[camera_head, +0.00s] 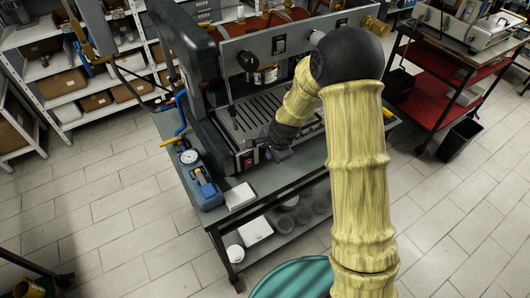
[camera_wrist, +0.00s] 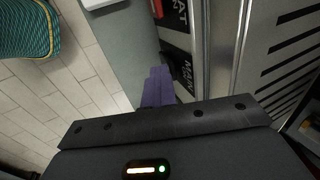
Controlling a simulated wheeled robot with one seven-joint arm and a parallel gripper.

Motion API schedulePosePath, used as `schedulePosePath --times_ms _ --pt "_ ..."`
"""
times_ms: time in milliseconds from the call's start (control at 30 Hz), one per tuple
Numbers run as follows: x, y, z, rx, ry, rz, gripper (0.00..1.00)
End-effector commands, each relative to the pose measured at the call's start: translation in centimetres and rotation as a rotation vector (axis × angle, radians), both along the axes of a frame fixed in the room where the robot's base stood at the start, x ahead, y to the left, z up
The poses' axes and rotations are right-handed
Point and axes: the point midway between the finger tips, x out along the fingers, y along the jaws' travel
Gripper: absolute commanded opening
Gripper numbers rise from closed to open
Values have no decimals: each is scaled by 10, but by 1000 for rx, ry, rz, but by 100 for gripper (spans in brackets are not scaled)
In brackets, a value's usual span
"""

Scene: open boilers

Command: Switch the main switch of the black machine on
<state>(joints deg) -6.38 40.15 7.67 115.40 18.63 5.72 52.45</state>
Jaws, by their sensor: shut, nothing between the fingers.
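The black machine (camera_head: 226,130) is a large espresso machine on a wheeled metal table. A small dark switch with a red part (camera_head: 248,159) sits low on its front panel, near the left corner. In the wrist view a red piece (camera_wrist: 157,8) shows at the top edge, beside a dark plate with white lettering (camera_wrist: 178,66). My gripper (camera_head: 268,153) is just right of the switch, close in front of the panel. In the wrist view its purple fingers (camera_wrist: 158,86) are together and empty, beside the lettered plate. I cannot tell whether they touch the panel or the switch's position.
Shelves with boxes (camera_head: 68,83) stand behind left. A red cart (camera_head: 440,90) is at right. The tiled floor in front is mostly clear.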

Motion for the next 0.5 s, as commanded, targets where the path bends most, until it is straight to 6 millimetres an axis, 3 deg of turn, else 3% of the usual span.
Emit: schedulePosePath --times_ms 500 --pt "4 -4 11 -5 5 -10 0"
